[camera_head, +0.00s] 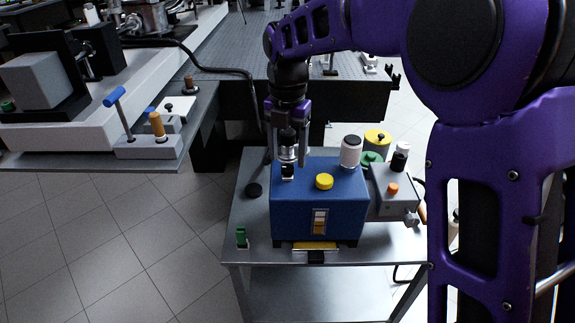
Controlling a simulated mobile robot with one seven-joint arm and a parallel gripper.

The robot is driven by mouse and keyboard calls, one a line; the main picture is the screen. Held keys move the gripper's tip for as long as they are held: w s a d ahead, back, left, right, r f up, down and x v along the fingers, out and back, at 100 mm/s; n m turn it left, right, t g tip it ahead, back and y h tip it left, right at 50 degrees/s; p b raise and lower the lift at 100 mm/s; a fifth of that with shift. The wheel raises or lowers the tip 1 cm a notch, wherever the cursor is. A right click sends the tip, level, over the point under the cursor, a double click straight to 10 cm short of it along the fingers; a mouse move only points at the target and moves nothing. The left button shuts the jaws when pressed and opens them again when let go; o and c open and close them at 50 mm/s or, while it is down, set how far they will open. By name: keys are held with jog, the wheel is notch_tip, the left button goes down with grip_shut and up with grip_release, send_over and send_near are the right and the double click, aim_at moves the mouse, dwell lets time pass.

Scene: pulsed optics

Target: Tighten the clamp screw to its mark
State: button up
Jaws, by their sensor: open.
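My gripper (288,158) points down over the left part of the blue box (285,215) on the metal cart. I cannot tell for sure which part is the clamp screw, and no mark can be made out. A yellow knob (324,181) sits to the right on the box top. A small window with an orange-brown and pale strip (320,221) is on its front.
A white cylinder (350,151) stands at the box's back right. A grey unit (394,189) with an orange button is on the right, with a yellow-topped can (376,138) behind. A green item (242,235) is at the cart's (256,248) front left. My purple arm fills the right.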

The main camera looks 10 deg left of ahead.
aim_at(288, 171)
jog(key=shift+f, duration=1.3)
grip_shut()
